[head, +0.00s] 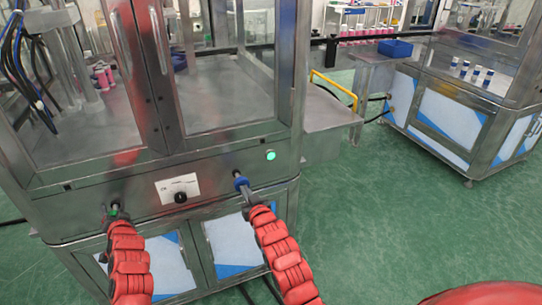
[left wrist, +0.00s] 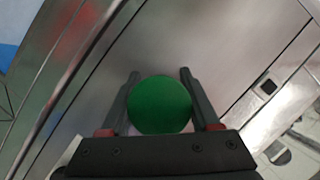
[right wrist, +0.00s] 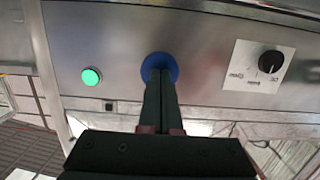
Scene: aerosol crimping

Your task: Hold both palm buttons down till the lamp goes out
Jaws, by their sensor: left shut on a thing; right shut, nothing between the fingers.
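The green palm button (left wrist: 160,104) sits between the two fingers of my left gripper (left wrist: 160,85), which is shut on it. In the head view my left gripper (head: 115,214) is at the machine's front panel, largely covering the green button. The blue palm button (right wrist: 160,66) is on the same panel, further right in the head view (head: 239,181). My right gripper (right wrist: 160,75) is shut and empty, its fingertips at the face of the blue button; touching or just short cannot be told. The lamp (head: 271,155) glows green; it also shows in the right wrist view (right wrist: 92,76).
A white plate with a black knob (head: 180,197) sits on the panel between the buttons. A side shelf with a yellow rail (head: 333,88) juts from the machine's right. A second machine (head: 450,115) stands at the back right. Green floor (head: 400,215) between is clear.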

